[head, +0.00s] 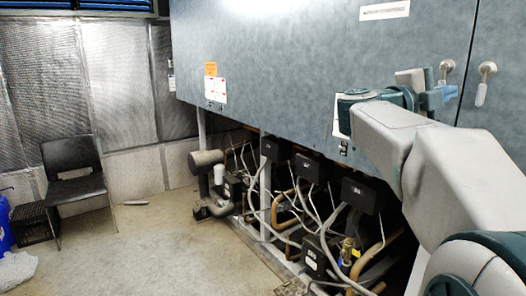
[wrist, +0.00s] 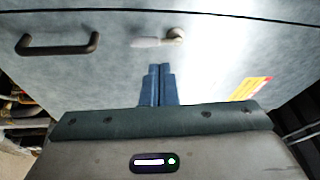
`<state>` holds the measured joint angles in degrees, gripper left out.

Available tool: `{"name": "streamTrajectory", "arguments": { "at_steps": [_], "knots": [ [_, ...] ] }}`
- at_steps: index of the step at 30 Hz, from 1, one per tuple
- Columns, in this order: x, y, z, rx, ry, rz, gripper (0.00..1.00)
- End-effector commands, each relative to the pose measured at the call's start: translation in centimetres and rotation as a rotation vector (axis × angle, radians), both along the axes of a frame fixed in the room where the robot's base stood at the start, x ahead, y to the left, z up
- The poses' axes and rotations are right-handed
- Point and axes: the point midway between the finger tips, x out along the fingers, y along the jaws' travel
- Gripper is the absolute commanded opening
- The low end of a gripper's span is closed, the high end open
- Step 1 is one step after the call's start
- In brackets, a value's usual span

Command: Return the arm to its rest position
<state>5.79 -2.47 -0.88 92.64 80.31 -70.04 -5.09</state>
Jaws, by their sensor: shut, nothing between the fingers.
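My gripper (head: 440,97) is at the upper right of the head view, in front of the grey cabinet (head: 290,50) and just below a door handle (head: 446,68). My arm reaches up to it from the lower right. In the wrist view my gripper's blue fingers (wrist: 158,85) are together with nothing between them. They point toward the grey cabinet face (wrist: 215,65). I cannot tell how far the fingertips are from that face.
A second handle (head: 486,70) is right of the first. Compressors, pipes and cables (head: 310,200) fill the space under the cabinet. A black chair (head: 75,185) stands at the left wall. The concrete floor (head: 165,245) between is mostly clear. The wrist view shows a dark handle (wrist: 57,48).

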Motion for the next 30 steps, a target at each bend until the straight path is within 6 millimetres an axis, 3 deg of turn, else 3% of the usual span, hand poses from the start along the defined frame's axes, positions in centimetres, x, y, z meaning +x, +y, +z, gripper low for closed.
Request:
{"name": "streamTrajectory", "arguments": {
  "at_steps": [5, 8, 11, 16, 20, 23, 27, 30],
  "knots": [
    [4.1, 4.5, -0.3, -0.177, 0.156, 0.339, 0.0],
    [6.0, 7.9, -1.9, -0.261, 0.271, 0.53, 0.0],
    [7.1, 11.6, -4.5, -0.333, 0.404, 0.716, 0.0],
    [6.9, 17.9, -11.3, -0.421, 0.673, 1.02, 0.0],
    [4.5, 21.9, -17.9, -0.458, 0.911, 1.233, 0.0],
    [1.4, 24.1, -23.3, -0.468, 1.114, 1.38, 0.0],
    [-4.6, 25.7, -30.8, -0.448, 1.423, 1.553, 0.0],
    [-9.4, 25.7, -35.1, -0.411, 1.641, 1.642, 0.0]
  ]
}}
